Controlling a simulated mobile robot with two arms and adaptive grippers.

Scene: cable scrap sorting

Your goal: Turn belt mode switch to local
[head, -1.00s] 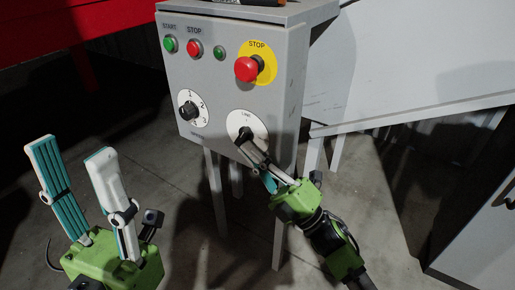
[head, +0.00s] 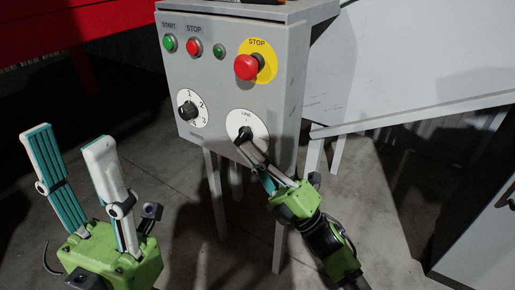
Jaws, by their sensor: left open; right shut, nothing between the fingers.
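The grey control box (head: 218,88) stands on legs in the middle of the head view. Its lower right white dial plate (head: 237,118) is partly lettered "LINE" and carries a black switch knob (head: 245,133). My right gripper (head: 246,143) is shut, with its fingertips at the knob's lower edge. I cannot tell whether they touch it. The gripper hides the lower part of the dial, so other lettering there does not show. My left gripper (head: 70,144) is open and empty at the left, apart from the box.
The box also has a numbered dial (head: 188,109), a green start button (head: 169,43), a red stop button (head: 193,47), a small green button (head: 218,51) and a red emergency stop (head: 247,67) above the switch. A grey chute (head: 420,60) is at right. Floor between my arms is clear.

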